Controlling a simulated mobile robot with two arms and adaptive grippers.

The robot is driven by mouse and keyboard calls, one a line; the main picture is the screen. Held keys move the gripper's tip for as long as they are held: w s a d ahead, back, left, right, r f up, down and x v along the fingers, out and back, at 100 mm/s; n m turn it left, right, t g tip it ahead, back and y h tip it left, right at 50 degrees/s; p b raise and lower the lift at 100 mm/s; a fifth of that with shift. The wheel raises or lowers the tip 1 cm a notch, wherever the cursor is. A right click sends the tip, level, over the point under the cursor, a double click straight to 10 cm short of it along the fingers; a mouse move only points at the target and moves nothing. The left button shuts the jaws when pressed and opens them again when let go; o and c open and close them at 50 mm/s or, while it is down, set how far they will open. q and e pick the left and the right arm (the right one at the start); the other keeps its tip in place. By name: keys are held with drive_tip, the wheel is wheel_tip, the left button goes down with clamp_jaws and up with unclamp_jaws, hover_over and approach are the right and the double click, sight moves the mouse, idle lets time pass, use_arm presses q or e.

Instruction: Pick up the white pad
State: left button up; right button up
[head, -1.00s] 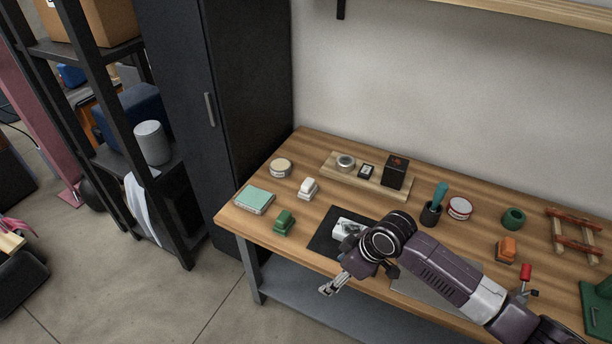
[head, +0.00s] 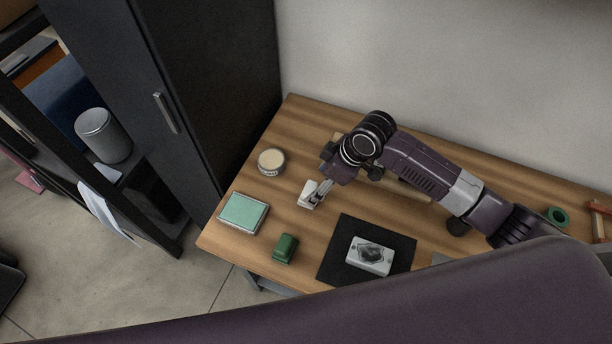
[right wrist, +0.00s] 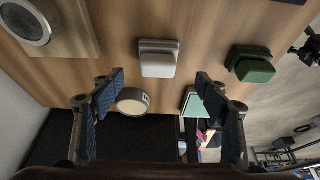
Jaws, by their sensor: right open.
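The white pad (head: 308,199), a small white block with a stepped top, stands on the wooden table between a round tin and a green block. In the right wrist view the white pad (right wrist: 158,60) lies ahead of the fingers, near the middle. My right gripper (head: 323,191) is over the white pad in the head view and partly covers it. In the right wrist view my right gripper (right wrist: 160,88) is open, its blue-padded fingers wide apart with nothing between them. It looks apart from the pad. My left gripper is not in view.
Near the pad are a green block (head: 285,249), a round tin (head: 271,161) and a flat green-topped tin (head: 244,213). A white box (head: 370,255) lies on a black mat (head: 336,262). A dark cabinet (head: 215,80) stands left of the table.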

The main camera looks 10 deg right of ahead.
sight(311, 188)
drive_tip(key=shift+s+x, duration=0.25)
drive_tip(key=shift+x, duration=0.9)
drive_tip(key=x, duration=0.2)
drive_tip(key=p+x, duration=0.1)
drive_tip(key=x, duration=0.1)
drive_tip(key=shift+w+f, duration=0.3)
drive_tip(key=shift+w, duration=0.15)
drive_tip(key=shift+c, duration=1.5)
drive_tip(key=c, duration=1)
drive_tip(key=shift+w+r, duration=0.1)
drive_tip(key=shift+r, duration=0.4)
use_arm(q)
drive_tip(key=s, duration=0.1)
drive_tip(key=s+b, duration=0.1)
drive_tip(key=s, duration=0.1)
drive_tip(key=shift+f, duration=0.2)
use_arm(e)
wheel_tip(311, 188, up, 19)
